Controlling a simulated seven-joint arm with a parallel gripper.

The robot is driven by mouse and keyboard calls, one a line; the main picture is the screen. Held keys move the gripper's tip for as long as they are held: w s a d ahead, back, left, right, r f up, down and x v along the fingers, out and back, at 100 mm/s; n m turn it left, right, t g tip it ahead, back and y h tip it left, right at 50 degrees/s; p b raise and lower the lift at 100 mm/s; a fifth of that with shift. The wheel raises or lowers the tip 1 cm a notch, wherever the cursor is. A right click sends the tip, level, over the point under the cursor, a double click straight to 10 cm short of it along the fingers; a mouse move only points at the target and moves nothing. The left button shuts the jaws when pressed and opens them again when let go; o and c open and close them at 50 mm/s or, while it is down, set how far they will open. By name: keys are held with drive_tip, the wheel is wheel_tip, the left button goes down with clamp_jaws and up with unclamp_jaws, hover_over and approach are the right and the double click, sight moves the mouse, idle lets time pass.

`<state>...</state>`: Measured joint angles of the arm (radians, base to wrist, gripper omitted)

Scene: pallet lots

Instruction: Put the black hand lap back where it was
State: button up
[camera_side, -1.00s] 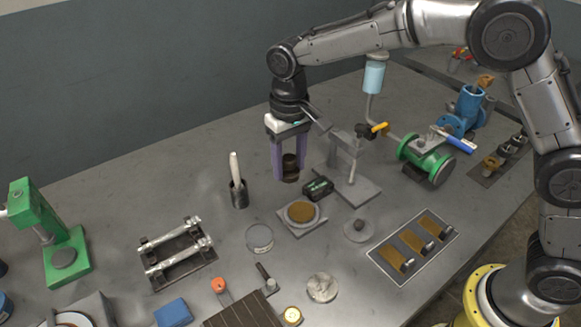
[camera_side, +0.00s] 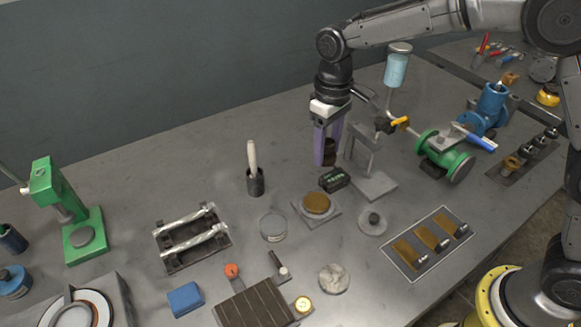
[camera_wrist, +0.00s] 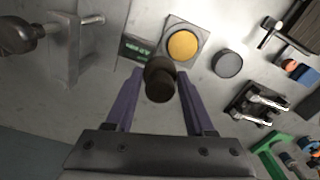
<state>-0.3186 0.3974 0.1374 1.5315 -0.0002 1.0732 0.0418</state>
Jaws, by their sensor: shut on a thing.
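The black hand lap (camera_side: 329,153) is a short dark cylinder held between the purple fingers of my gripper (camera_side: 326,146). A square grey plate with an amber disc (camera_side: 317,204) lies in front of the box. A round grey plate with a dark knob (camera_side: 372,221) lies to its right.
A grey stand (camera_side: 372,184) rises close to the right of my gripper. A dark cup with a pale handle (camera_side: 255,182) stands left. A framed tray (camera_side: 412,271) with three brass-coloured pieces lies front right. A green valve (camera_side: 445,160) stands at right. Bench behind the cup is clear.

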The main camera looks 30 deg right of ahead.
drive_tip(key=w+a+f, duration=0.2)
drive_tip(key=w+f, duration=0.1)
drive_tip(key=w, duration=0.2)
hover_over(290, 176)
drive_tip(key=f, duration=0.4)
drive_tip(key=shift+s+f, duration=0.15)
drive_tip(key=shift+s, duration=0.15)
drive_tip(key=shift+w+f, duration=0.15)
drive_tip(key=shift+f, duration=0.05)
drive_tip(key=shift+w+f, duration=0.15)
drive_tip(key=shift+f, duration=1.5)
drive_tip(key=shift+f, duration=0.2)
drive_tip(key=o, duration=1.3)
